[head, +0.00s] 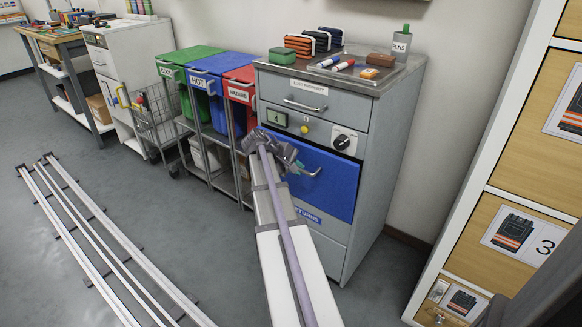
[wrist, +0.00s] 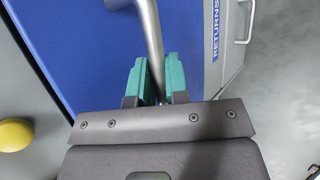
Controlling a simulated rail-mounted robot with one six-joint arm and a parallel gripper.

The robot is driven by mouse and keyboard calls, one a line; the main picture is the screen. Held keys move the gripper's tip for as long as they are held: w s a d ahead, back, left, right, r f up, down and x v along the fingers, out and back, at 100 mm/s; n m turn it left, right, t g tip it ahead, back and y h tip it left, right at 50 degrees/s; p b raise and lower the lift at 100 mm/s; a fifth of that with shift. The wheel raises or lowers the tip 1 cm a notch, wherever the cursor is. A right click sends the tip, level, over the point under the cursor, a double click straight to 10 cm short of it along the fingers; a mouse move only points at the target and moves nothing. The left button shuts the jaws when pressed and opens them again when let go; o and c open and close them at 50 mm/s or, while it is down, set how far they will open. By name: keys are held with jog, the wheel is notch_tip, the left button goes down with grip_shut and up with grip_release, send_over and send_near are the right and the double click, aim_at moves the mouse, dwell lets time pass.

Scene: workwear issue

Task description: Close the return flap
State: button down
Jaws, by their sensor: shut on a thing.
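The return flap (head: 325,190) is the blue panel on the front of the grey cabinet, above the RETURNS label (head: 308,215). My gripper (head: 293,167) is at this handle in the head view, and my arm hides part of the flap's left side. In the wrist view, the green fingers of my gripper (wrist: 155,82) are shut on the metal handle bar (wrist: 151,35), with the blue flap (wrist: 85,50) behind. The flap looks close to the cabinet front; I cannot tell whether it is fully flush.
Above the flap are a yellow button (head: 304,129), a black dial (head: 343,141) and a drawer (head: 305,96). Green (head: 195,75), blue (head: 210,95) and red bins (head: 240,92) stand left of the cabinet (head: 385,150). Floor rails (head: 105,245) lie at left; lockers (head: 505,185) stand right.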

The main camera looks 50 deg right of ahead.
jog(key=shift+w+d+r, duration=0.1)
jog(key=shift+d+r, duration=0.1)
jog(key=shift+d, duration=0.4)
jog(key=shift+d+r, duration=0.15)
jog(key=shift+d, duration=0.45)
jog(key=c, duration=1.4)
grip_release()
jog(key=shift+d, duration=0.1)
jog(key=p+v, duration=0.8)
jog(key=v, duration=0.2)
jog(key=shift+w+a+r, duration=0.15)
jog(key=shift+a+r, duration=0.1)
jog(key=shift+r, duration=0.05)
